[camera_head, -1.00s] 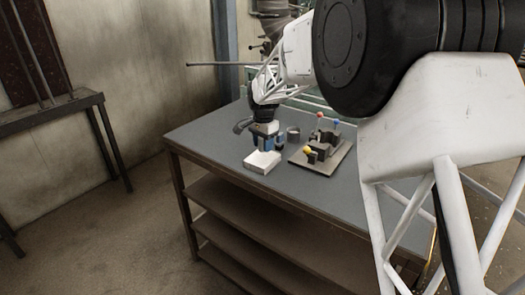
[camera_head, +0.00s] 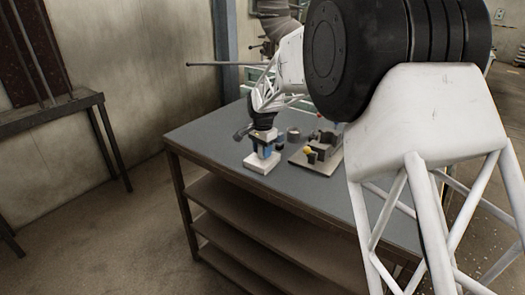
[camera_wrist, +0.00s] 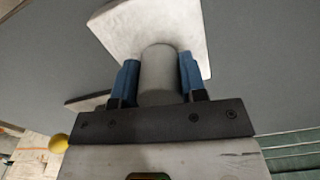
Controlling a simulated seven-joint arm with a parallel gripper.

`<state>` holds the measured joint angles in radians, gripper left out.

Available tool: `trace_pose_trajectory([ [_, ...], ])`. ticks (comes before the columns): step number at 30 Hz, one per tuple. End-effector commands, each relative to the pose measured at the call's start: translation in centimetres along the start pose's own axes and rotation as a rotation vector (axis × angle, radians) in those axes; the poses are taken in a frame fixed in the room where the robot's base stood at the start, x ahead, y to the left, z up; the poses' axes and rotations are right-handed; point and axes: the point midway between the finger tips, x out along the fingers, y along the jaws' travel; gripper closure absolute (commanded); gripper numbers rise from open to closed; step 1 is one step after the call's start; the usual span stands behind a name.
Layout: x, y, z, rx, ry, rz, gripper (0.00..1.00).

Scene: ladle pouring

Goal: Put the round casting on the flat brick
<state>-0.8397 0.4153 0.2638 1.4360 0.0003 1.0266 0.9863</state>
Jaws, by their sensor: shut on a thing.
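The flat brick (camera_head: 257,165) is a pale, low block lying near the front left of the grey table in the head view. In the wrist view the flat brick (camera_wrist: 185,22) shows behind and below the fingertips. The round casting (camera_wrist: 159,75) is a plain grey cylinder between my blue fingers. My gripper (camera_wrist: 158,82) is shut on it. In the head view my gripper (camera_head: 264,152) points down right over the brick, and its fingers hide the casting. I cannot tell whether the casting touches the brick.
A grey plate (camera_head: 325,166) with dark blocks and a yellow ball (camera_head: 308,150) lies to the right of the brick. A grey cylindrical cup (camera_head: 293,134) stands behind. The table's front left edge is close to the brick; bare table (camera_head: 210,135) lies left.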

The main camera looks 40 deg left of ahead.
Motion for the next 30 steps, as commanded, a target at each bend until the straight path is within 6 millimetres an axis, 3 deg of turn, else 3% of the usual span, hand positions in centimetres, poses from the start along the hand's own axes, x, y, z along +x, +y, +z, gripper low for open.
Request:
trace_pose_trajectory([
  [14, 0.45, -0.01, -0.01, 0.0, 0.0, 0.0, 0.88],
  [15, 0.48, -0.01, -0.01, 0.0, 0.0, 0.0, 0.58],
  [19, 0.46, -0.01, -0.01, 0.0, 0.0, -0.001, 0.38],
  [30, 0.31, -0.02, -0.01, 0.0, 0.001, -0.001, 0.36],
])
